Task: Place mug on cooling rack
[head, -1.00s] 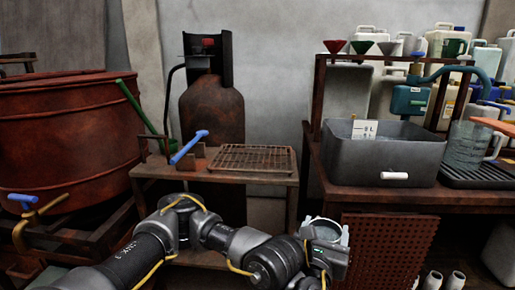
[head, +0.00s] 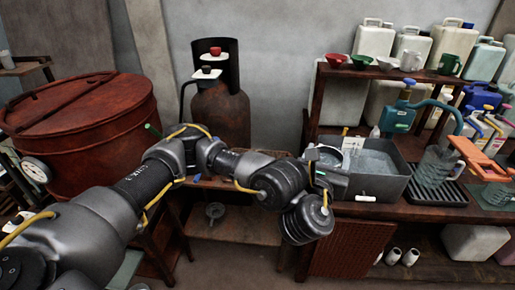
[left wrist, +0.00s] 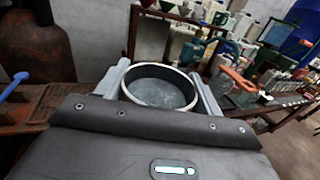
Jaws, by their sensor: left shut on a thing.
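My left gripper (head: 326,158) is shut on a round mug with a pale rim. In the left wrist view the mug (left wrist: 160,88) sits upright or nearly so between the two grey fingers, its open top facing the camera. The mug's lower part and handle are hidden. In the head view the gripper is in front of the grey basin's left end. The cooling rack is mostly or wholly hidden behind my left arm there. A brown gridded surface, likely the rack (left wrist: 55,98), shows left of the gripper in the left wrist view. My right gripper is not in view.
A grey basin (head: 376,187) stands right of the gripper, with a clear pitcher (head: 437,166) beside it. A shelf above holds funnels, a green mug (head: 450,65) and jugs. A rusty gas cylinder (head: 222,115) and red vat (head: 80,125) stand left.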

